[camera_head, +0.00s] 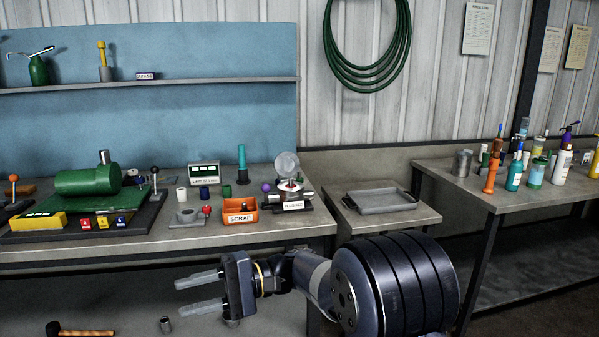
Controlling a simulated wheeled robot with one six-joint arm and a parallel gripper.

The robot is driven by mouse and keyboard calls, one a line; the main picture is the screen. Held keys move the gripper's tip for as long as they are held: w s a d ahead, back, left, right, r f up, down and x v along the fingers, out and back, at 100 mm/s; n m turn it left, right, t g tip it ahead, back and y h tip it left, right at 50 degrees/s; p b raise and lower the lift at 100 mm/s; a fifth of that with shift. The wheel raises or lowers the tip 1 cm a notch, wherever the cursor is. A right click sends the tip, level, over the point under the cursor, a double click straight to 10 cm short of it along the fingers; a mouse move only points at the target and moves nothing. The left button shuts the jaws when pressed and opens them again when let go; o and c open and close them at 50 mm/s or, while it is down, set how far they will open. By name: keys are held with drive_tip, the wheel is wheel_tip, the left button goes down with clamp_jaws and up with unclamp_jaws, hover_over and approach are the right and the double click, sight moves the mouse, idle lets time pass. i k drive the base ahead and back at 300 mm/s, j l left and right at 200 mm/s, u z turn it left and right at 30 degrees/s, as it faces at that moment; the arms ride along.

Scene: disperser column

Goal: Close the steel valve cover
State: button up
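A steel valve body (303,195) stands near the right end of the left workbench, behind a small white label plate. A round, pale grey cover (287,163) stands raised above it, so the valve appears open. A reddish part and a pale ring show on top of the valve, below the cover. My gripper (180,297) is in front of the bench, below and to the left of the valve in the picture. Its two grey fingers point left and are apart, with nothing between them. It is clear of the valve and cover.
An orange SCRAP bin (240,210) stands just left of the valve, with a purple ball (266,187) by it. A green cylinder machine (88,181) stands further left. A grey tray (385,200) lies on a lower table to the right. Bottles crowd the far right table.

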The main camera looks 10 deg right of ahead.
sight(287, 163)
drive_tip(key=i+l+z, duration=0.45)
drive_tip(key=i+z, duration=0.25)
drive_tip(key=i+l+z, duration=0.1)
drive_tip(key=i+z, duration=0.25)
drive_tip(key=i+u, duration=0.25)
drive_tip(key=i, duration=0.15)
drive_tip(key=i+l+u, duration=0.1)
drive_tip(key=i+u, duration=0.15)
drive_tip(key=i, duration=0.2)
drive_tip(key=i+l+u, duration=0.25)
drive_tip(key=i, duration=0.15)
drive_tip(key=i+u, duration=0.3)
drive_tip(key=i+l+u, duration=0.1)
drive_tip(key=i+u, duration=0.15)
drive_tip(key=i, duration=0.1)
